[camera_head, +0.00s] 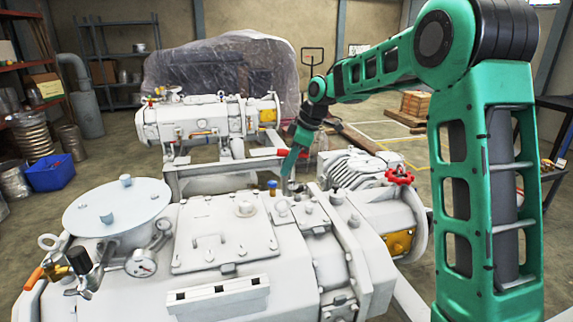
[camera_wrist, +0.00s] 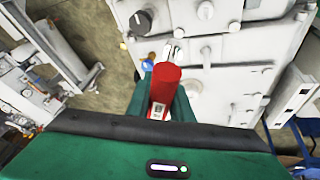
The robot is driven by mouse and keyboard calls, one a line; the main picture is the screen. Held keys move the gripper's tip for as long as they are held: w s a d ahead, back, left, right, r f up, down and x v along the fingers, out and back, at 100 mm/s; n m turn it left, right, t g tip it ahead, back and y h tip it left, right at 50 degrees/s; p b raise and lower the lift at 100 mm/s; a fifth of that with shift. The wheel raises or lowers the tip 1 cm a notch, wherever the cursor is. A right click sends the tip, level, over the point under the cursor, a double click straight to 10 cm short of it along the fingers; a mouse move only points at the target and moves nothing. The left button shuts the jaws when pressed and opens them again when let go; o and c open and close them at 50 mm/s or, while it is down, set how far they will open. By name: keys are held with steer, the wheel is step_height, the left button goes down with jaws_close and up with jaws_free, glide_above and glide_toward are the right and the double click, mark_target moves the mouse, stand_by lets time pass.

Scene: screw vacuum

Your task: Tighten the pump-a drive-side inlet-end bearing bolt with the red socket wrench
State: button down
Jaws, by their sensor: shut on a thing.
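My gripper (camera_wrist: 163,104) is shut on the red socket wrench (camera_wrist: 166,78) in the wrist view. The wrench's metal end (camera_wrist: 174,51) points away from the gripper, over the white body of the near pump (camera_wrist: 222,75). In the head view my gripper (camera_head: 289,163) points down over the far edge of the near pump (camera_head: 160,230). I cannot tell whether the socket touches a bolt. The drive-side inlet-end bearing bolt cannot be singled out.
A red valve handwheel (camera_head: 399,176) sits right of my gripper on the near pump. A blue-capped fitting (camera_head: 272,185) is close on its left. A second white pump (camera_head: 200,118) stands behind. A blue bin (camera_head: 52,173) is on the floor at left.

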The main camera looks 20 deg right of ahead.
mark_target(292, 184)
steer(key=shift+d, duration=0.1)
steer(key=shift+s+f, duration=0.1)
steer(key=shift+f, duration=2.6)
steer(key=shift+f, duration=0.65)
steer(key=shift+m, duration=0.3)
steer(key=m, duration=0.2)
steer(key=m+t+h, duration=0.1)
steer(key=m, duration=0.1)
steer(key=shift+d+f, duration=0.15)
steer(key=shift+f, duration=0.05)
steer(key=m+h, duration=0.1)
steer(key=m, duration=0.2)
steer(key=d+m+h, duration=0.1)
steer(key=m+h, duration=0.1)
steer(key=m, duration=0.1)
steer(key=shift+f, duration=0.2)
steer(key=shift+n+t, duration=0.3)
steer(key=shift+a+n, duration=0.1)
steer(key=shift+n, duration=0.2)
